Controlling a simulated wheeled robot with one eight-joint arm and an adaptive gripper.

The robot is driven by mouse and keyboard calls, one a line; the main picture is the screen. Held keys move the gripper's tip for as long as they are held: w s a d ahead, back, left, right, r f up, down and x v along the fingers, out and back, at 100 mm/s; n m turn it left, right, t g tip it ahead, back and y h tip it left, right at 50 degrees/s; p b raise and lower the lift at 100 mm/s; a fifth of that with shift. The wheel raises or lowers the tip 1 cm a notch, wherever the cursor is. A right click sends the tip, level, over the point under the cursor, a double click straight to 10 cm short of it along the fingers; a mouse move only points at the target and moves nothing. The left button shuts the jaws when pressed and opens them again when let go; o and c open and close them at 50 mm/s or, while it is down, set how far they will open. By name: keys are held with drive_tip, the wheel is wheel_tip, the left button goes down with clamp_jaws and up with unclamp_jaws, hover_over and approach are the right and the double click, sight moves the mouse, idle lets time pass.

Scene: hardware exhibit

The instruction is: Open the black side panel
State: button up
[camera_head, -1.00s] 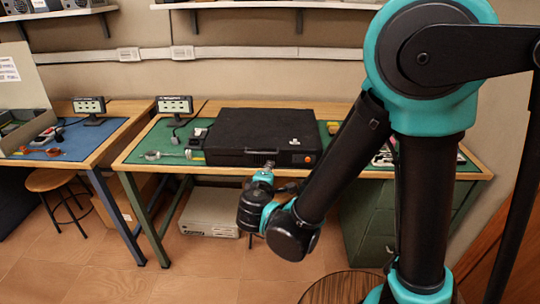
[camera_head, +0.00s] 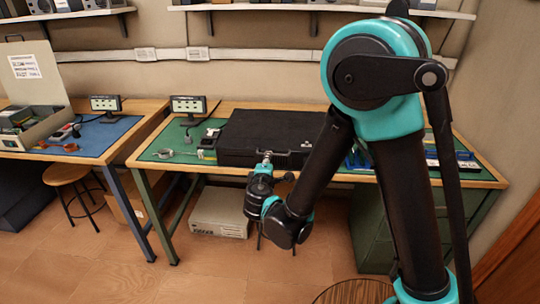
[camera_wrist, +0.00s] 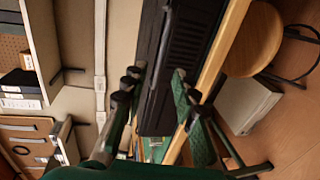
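A black case (camera_head: 250,140) lies on the green top of the right workbench, its right part hidden behind my arm. In the wrist view the case (camera_wrist: 158,60) runs upright through the picture, with a ribbed black side (camera_wrist: 190,35). I cannot tell for certain which face is the black side panel. My gripper (camera_head: 266,158) is at the front edge of the case. In the wrist view my gripper (camera_wrist: 155,88) is open, its fingers apart with the case end showing between them. I cannot tell whether a finger touches it.
The right workbench (camera_head: 480,178) carries blue items (camera_head: 360,158) right of the case and a small display (camera_head: 188,106) behind left. A left bench holds an open box (camera_head: 35,95). A stool (camera_head: 66,174) and a pale unit (camera_head: 220,212) stand below.

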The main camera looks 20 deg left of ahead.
drive_tip(key=x, duration=0.6)
drive_tip(key=shift+w+f, duration=0.1)
drive_tip(key=shift+w, duration=0.25)
drive_tip(key=shift+c, duration=0.5)
clamp_jaws()
